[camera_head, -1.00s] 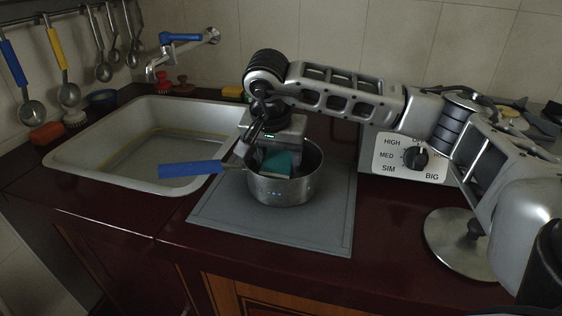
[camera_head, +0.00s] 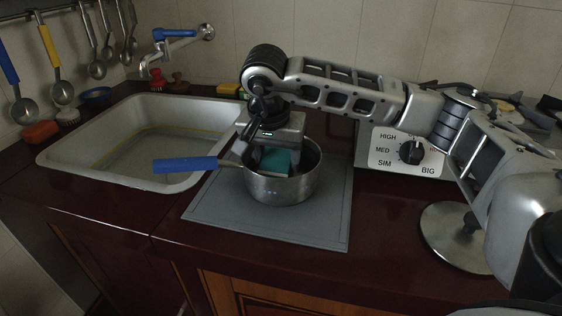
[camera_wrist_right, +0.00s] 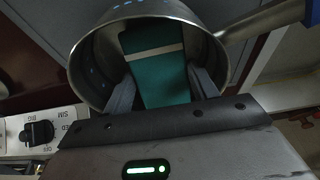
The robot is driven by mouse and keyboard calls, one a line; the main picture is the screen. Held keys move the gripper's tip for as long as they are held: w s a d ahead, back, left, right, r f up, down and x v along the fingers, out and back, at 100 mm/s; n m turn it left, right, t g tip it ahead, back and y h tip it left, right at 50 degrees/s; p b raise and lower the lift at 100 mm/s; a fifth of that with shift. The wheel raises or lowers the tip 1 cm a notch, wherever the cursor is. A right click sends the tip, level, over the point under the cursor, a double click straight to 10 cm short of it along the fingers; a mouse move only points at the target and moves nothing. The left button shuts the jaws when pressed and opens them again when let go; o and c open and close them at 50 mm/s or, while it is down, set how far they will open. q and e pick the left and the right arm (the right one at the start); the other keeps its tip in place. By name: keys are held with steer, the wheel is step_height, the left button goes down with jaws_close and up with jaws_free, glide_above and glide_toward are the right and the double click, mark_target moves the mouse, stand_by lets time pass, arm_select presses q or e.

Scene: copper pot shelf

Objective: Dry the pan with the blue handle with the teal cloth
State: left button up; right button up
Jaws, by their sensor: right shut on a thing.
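The steel pan (camera_head: 283,190) with the blue handle (camera_head: 186,165) stands upright on the grey mat (camera_head: 262,230), its handle pointing left toward the sink. My right gripper (camera_head: 272,160) reaches down into the pan from above. It is shut on the teal cloth (camera_head: 276,162), which is partly hidden by the gripper and the pan wall. In the right wrist view the cloth (camera_wrist_right: 157,68) is a folded teal piece with a pale stripe, between the two fingers inside the pan (camera_wrist_right: 102,62). I cannot tell whether it touches the pan's inside. My left gripper is not in view.
The sink (camera_head: 140,135) lies left of the mat, with a blue-handled tap (camera_head: 178,34) behind it. A stove with a control knob (camera_head: 410,152) is at right, and a metal lid (camera_head: 455,238) lies in front of it. Ladles hang at far left.

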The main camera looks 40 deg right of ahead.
steer(key=shift+w, duration=0.55)
steer(key=shift+s+a, duration=0.1)
steer(key=shift+s, duration=1.85)
steer(key=shift+w+d, duration=0.2)
steer(key=shift+w, duration=1.75)
steer(key=shift+s+a+b, duration=0.2)
steer(key=shift+s+b, duration=0.2)
steer(key=shift+s, duration=1.55)
steer(key=shift+w+d, duration=0.2)
steer(key=shift+w, duration=1.8)
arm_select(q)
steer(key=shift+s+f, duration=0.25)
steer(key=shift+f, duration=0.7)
arm_select(e)
steer(key=shift+s+a, duration=0.2)
steer(key=shift+s, duration=1.8)
